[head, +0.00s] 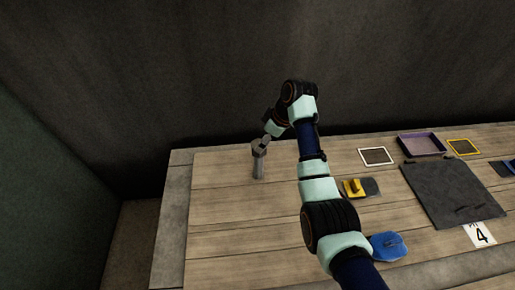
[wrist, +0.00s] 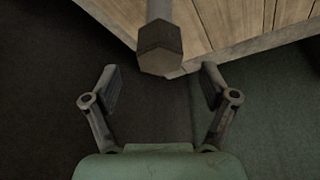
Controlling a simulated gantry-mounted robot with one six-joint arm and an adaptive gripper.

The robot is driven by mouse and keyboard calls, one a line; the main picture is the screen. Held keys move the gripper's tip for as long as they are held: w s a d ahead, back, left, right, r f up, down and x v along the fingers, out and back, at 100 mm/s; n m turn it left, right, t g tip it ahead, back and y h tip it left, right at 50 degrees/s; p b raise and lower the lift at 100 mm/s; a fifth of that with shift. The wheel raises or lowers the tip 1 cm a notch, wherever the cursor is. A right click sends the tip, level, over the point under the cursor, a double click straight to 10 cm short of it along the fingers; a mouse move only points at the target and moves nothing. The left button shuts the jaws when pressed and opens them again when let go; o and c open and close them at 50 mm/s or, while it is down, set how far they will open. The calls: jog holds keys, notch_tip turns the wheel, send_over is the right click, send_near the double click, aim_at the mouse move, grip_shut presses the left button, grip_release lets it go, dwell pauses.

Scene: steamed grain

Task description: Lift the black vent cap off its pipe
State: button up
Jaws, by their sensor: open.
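The vent cap (wrist: 160,49) is a dark hexagonal piece at the end of a grey round pipe (wrist: 159,9) in the wrist view. In the head view the pipe (head: 258,166) stands upright near the left end of the wooden table. The cap at its top is small there and hard to tell apart from my gripper (head: 262,144). My gripper (wrist: 160,82) is open and empty in the wrist view, one finger on each side. The cap appears above the gap between the fingertips. I cannot tell whether anything touches.
The wooden table (head: 222,212) is clear around the pipe. Right of my arm lie a yellow block on a dark pad (head: 356,188), a blue item (head: 388,246), a white-framed square (head: 376,156), a purple tray (head: 422,145), a yellow-framed square (head: 463,147) and a dark slab (head: 450,190).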

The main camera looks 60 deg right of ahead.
jog(key=b+x, duration=0.1)
jog(key=x, duration=0.3)
jog(key=shift+w+f+b, duration=0.2)
jog(key=shift+w+b, duration=0.1)
jog(key=shift+b, duration=0.05)
jog(key=shift+r, duration=0.1)
jog(key=shift+c, duration=0.3)
jog(key=c, duration=1)
notch_tip(320, 180, up, 20)
jog(key=p, duration=0.6)
